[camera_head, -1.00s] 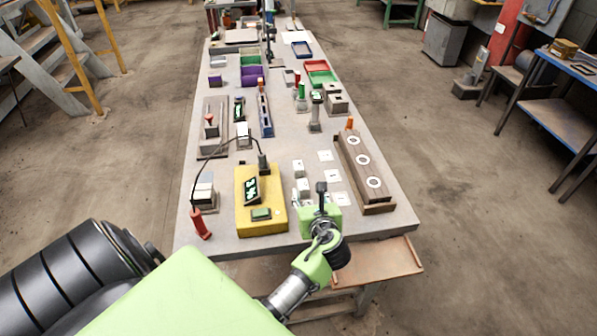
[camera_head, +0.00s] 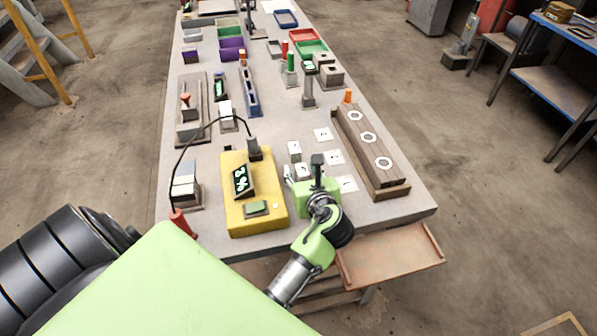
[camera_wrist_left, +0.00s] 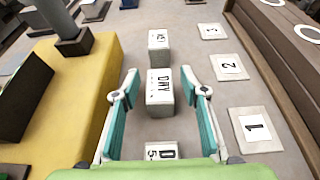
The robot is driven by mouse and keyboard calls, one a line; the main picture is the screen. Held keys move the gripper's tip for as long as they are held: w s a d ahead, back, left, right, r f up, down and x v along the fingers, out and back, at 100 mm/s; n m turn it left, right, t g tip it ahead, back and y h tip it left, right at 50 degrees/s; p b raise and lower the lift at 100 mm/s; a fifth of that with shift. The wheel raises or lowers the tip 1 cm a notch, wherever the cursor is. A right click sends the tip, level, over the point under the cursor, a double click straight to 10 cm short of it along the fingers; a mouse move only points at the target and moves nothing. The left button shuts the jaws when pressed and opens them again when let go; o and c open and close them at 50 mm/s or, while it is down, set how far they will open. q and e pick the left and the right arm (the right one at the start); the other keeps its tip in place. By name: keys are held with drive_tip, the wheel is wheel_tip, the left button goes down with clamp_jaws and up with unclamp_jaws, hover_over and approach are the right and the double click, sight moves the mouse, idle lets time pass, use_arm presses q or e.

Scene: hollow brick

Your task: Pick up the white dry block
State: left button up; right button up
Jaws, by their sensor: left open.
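The white block marked "DRY" (camera_wrist_left: 160,94) stands on the grey table between the two teal fingers of my open left gripper (camera_wrist_left: 161,82), with a gap on each side. In the head view the same block (camera_head: 303,170) shows just beyond the left gripper (camera_head: 301,174), partly hidden by it. Another white block (camera_wrist_left: 158,42) stands behind it, and a third one (camera_wrist_left: 162,150) is nearer, mostly covered by my gripper's base. My right gripper is not in view.
A yellow box (camera_head: 235,205) with a display stands close left of the gripper. Numbered white cards (camera_wrist_left: 230,67) lie to the right, with a long brown rack (camera_head: 380,160) beyond them. A cable loops above the table's left side.

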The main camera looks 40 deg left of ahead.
use_arm(q)
drive_tip(key=shift+d+r, duration=0.1)
drive_tip(key=shift+s+d+r, duration=0.1)
drive_tip(key=shift+s, duration=0.05)
drive_tip(key=c, duration=1.1)
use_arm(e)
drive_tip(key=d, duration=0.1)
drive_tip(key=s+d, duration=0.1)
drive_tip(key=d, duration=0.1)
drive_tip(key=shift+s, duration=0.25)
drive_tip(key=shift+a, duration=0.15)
